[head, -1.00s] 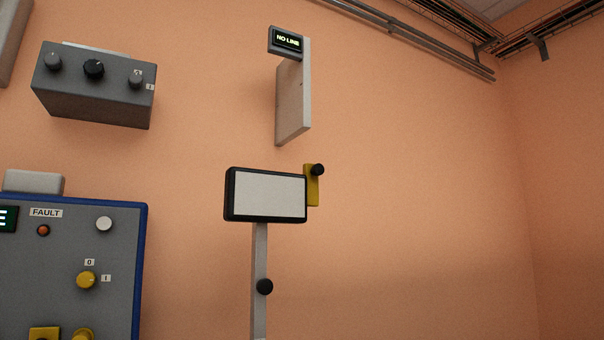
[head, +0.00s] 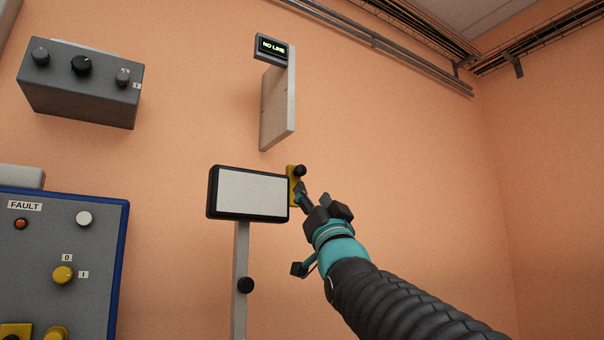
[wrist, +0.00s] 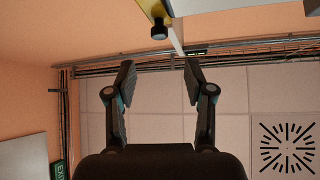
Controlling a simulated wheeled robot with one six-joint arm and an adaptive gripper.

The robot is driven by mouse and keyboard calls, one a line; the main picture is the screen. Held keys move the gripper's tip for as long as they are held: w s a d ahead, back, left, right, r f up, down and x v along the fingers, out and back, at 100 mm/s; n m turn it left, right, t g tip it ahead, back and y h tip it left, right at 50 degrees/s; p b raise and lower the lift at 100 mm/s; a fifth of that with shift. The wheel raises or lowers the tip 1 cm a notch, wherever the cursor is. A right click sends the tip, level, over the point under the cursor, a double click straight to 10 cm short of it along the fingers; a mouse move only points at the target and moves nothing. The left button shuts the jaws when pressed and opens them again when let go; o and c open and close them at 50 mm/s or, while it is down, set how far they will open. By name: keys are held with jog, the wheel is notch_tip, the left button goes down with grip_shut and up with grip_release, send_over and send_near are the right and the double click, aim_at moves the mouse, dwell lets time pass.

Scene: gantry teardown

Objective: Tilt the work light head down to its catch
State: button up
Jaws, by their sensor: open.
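The work light head (head: 248,193), a pale panel in a black frame, sits on a grey post (head: 240,265) and looks about level. A yellow lever (head: 292,181) with a black knob (head: 299,171) stands up at its right edge. My gripper (head: 301,189) is just in front of and below that knob, overlapping the lever in the head view; contact cannot be told there. In the wrist view my gripper (wrist: 158,72) is open with nothing between its fingers. The black knob (wrist: 159,29) shows beyond the fingertips, apart from them. The catch is not identifiable.
A black knob (head: 246,285) sits on the post. A sign reading NO LINE (head: 271,48) is on a pale upright panel (head: 278,108) above. A grey control box (head: 80,82) and a blue-edged panel (head: 95,270) are at left.

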aim_at(302, 172)
jog(key=p+x, duration=0.5)
jog(key=x, duration=0.7)
grip_shut()
